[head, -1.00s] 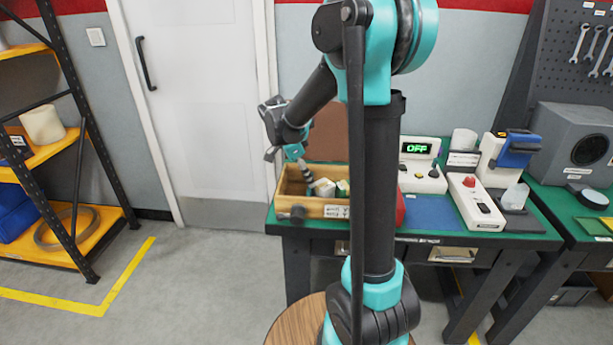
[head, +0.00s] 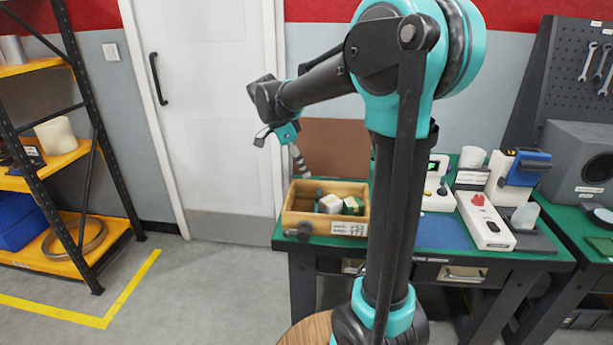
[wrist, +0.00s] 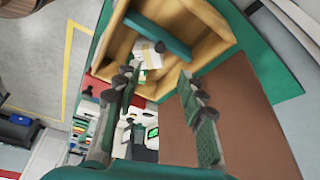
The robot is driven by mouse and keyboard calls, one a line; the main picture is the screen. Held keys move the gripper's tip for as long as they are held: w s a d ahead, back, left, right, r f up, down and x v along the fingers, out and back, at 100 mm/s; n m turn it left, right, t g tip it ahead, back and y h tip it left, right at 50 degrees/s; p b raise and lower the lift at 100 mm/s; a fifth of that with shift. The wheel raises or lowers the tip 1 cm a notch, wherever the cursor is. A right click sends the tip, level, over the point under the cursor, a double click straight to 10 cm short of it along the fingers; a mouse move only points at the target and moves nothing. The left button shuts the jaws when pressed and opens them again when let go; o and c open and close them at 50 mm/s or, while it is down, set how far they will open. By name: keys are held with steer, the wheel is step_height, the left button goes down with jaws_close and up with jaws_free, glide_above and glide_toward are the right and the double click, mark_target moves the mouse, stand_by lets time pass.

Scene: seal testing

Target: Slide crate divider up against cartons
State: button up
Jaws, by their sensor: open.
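The wooden crate (head: 308,222) stands on the green bench, with white and green cartons (head: 329,204) inside it. In the wrist view the crate (wrist: 205,22) is at the top, and a green crate divider (wrist: 160,34) with a dark knob lies across its inside. The cartons (wrist: 149,58) show just below the divider there, partly hidden. I cannot clearly make out the divider in the head view. My gripper (head: 302,174) hangs just above the crate's back left edge; its two fingers (wrist: 158,80) are apart and empty, clear of the divider.
A brown board (head: 338,150) stands behind the crate. Right of my arm are a white device with a red button (head: 480,210) and a blue mat (head: 441,232). A shelf rack (head: 75,145) stands at the left. The floor before the door is clear.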

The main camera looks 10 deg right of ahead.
steer(key=shift+a+r, duration=0.1)
steer(key=shift+r, duration=0.25)
steer(key=shift+c, duration=0.5)
steer(key=shift+a, duration=0.2)
steer(key=shift+c, duration=1.3)
steer(key=a+n, duration=0.1)
steer(key=n, duration=0.2)
steer(key=w+a+n+h, duration=0.1)
steer(key=a+n, duration=0.1)
steer(key=n, duration=0.1)
steer(key=a+f+n, duration=0.1)
steer(key=a+n, duration=0.1)
steer(key=n, duration=0.1)
steer(key=shift+w+a+f+t, duration=0.1)
steer(key=shift+w+a+t, duration=0.15)
steer(key=shift+t, duration=0.15)
jaws_close()
steer(key=n, duration=0.2)
glide_toward(317, 204)
steer(key=shift+h, duration=0.4)
steer(key=w+f, duration=0.1)
steer(key=f, duration=0.1)
steer(key=w+f, duration=0.2)
steer(key=shift+w+d, duration=0.2)
steer(key=shift+d, duration=0.2)
steer(key=shift+s+d+f, duration=0.1)
steer(key=shift+s+d, duration=0.1)
steer(key=shift+d, duration=0.25)
